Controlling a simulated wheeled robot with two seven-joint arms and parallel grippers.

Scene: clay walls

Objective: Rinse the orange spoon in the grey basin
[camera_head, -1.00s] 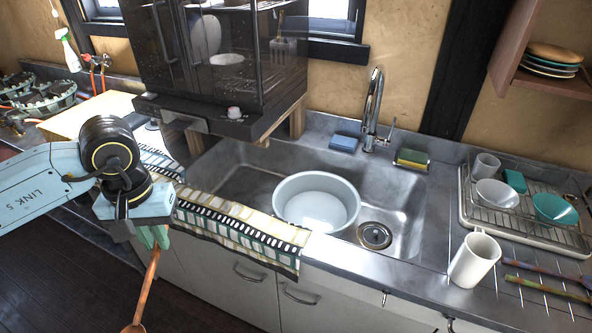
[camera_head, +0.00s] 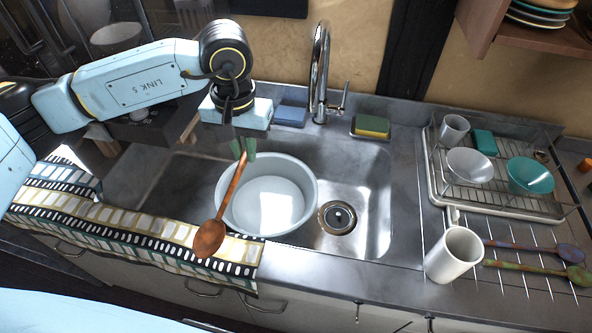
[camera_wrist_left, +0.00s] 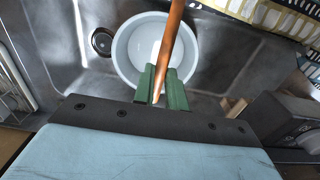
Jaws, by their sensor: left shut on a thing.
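My left gripper (camera_head: 243,149) is shut on the handle of the orange spoon (camera_head: 211,233). The spoon hangs tilted, its brown-orange bowl low and toward the front, over the sink's front edge and the patterned towel in the head view. The grey basin (camera_head: 306,200) sits in the sink, just behind and right of the spoon. In the left wrist view, the green fingertips (camera_wrist_left: 162,88) hold the spoon handle (camera_wrist_left: 171,45) across the basin (camera_wrist_left: 123,62); the spoon's bowl is out of that frame. My right gripper is not in view.
A steel tap (camera_head: 320,75) stands behind the sink, with a blue sponge (camera_head: 291,115) and a green-yellow sponge (camera_head: 372,126) beside it. A white mug (camera_head: 453,255) and a dish rack (camera_head: 440,199) stand at right. The patterned towel (camera_head: 130,225) covers the front edge.

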